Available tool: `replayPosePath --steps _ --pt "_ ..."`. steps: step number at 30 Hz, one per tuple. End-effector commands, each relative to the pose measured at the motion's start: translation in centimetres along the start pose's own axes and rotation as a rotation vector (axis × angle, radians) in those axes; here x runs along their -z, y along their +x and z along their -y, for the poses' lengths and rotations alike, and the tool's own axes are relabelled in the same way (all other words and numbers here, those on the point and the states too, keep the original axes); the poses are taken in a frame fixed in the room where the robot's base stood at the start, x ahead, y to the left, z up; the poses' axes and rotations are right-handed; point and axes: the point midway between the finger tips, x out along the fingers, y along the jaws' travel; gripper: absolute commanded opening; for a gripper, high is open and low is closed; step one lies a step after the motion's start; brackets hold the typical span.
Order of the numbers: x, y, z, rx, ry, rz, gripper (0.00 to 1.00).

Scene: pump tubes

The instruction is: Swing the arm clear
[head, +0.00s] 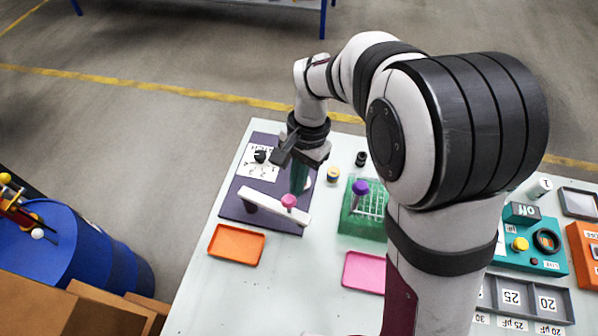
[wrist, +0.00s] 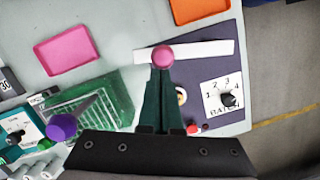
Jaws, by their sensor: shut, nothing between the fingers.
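My gripper (head: 299,186) points down over the dark purple mat (head: 236,209); its teal fingers are shut and empty. In the wrist view the fingertips (wrist: 162,72) lie right beside a round pink cap (wrist: 162,56), which overlaps a white bar (wrist: 205,50). In the head view the pink cap (head: 289,200) stands at the white bar (head: 262,203), just in front of the fingers. I cannot tell if the fingers touch it. Any tube below the pink cap is hidden. A purple-capped tube (head: 360,188) stands tilted at the green rack (head: 352,222); its purple cap (wrist: 62,127) also shows in the wrist view.
A numbered dial card (head: 262,160) lies on the mat. An orange tray (head: 236,245) and a pink tray (head: 364,272) lie in front. A yellow-topped container (head: 333,174) and a black one (head: 361,158) stand behind. A teal control box (head: 530,250) is at right. Floor lies beyond the table's left edge.

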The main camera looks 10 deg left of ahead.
Motion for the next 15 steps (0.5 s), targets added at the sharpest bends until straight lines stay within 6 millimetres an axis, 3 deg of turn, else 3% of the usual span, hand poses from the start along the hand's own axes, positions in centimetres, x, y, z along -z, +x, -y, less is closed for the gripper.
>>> replayPosePath --steps 3,6,15 --pt "-1.9 0.3 -0.7 0.031 0.148 0.000 0.00" --pt "-2.7 0.6 -0.8 0.034 0.161 0.000 0.00" --pt "-2.9 0.6 -0.9 0.033 0.159 0.000 0.00"
